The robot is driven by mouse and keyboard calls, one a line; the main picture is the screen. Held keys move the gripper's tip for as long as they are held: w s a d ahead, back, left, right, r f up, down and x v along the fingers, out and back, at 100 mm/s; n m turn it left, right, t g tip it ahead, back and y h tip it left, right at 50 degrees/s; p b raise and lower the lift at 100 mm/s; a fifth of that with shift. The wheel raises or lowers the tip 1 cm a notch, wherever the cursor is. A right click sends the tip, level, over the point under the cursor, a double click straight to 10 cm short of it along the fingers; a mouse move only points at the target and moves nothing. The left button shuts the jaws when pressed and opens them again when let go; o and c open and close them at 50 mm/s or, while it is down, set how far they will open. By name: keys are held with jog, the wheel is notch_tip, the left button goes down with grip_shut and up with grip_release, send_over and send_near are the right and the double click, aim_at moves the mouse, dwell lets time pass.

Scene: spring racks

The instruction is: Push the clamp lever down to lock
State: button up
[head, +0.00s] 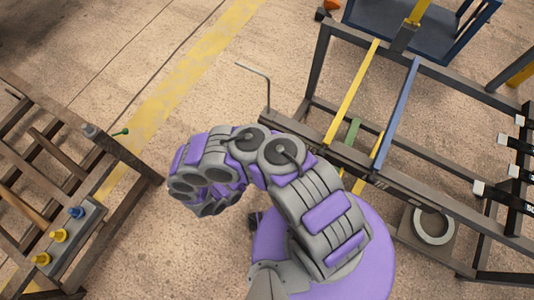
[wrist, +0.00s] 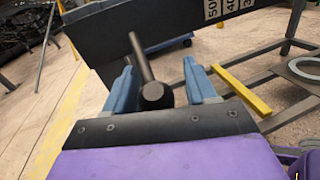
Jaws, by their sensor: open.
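In the wrist view, my gripper (wrist: 158,64) is open, with two blue fingers spread apart. A dark rod with a round end (wrist: 150,88), which looks like the clamp lever, shows between the fingers. It is tilted, and no finger visibly grips it; I cannot tell whether it touches the gripper. Behind it is a dark bar (wrist: 200,22) with white number marks. In the head view, my arm's bend covers part of the rack, and I cannot make out the fingers or the lever there.
A metal rack (head: 440,170) with yellow and blue bars stands at right, with a grey ring (head: 433,226) low inside. A thin bent rod (head: 268,90) rises near its left end. Another rack (head: 120,155) with yellow and blue knobs stands at left. Bare floor lies between.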

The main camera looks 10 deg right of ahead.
jog(key=shift+s+a, duration=0.15)
jog(key=shift+a, duration=0.4)
jog(key=v, duration=1.6)
jog(key=shift+s, duration=0.2)
